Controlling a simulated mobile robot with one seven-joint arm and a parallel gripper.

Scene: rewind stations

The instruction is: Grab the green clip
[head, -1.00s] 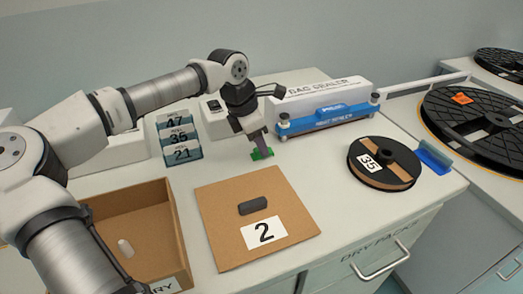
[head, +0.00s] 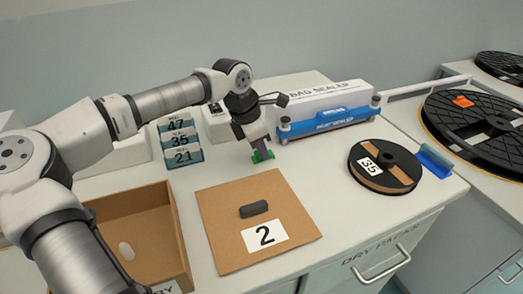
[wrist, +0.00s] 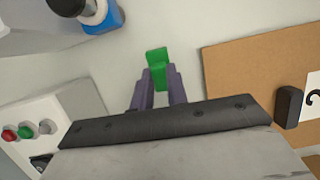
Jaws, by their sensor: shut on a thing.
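The green clip (head: 262,156) is on the white worktop or just above it, behind the cardboard mat; I cannot tell if it touches the surface. My gripper (head: 257,150) points down over it. In the wrist view the clip (wrist: 158,68) sits between the tips of my two purple-grey fingers (wrist: 157,84), and they are shut on it. Its lower part is partly hidden by the fingers.
The cardboard mat (head: 220,225) with a dark block (head: 254,209) and a card marked 2 lies in front. The bag sealer (head: 325,119) stands behind right. A reel marked 35 (head: 397,155) lies right. An open cardboard box (head: 182,240) is at front left, number cards (head: 182,156) behind it.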

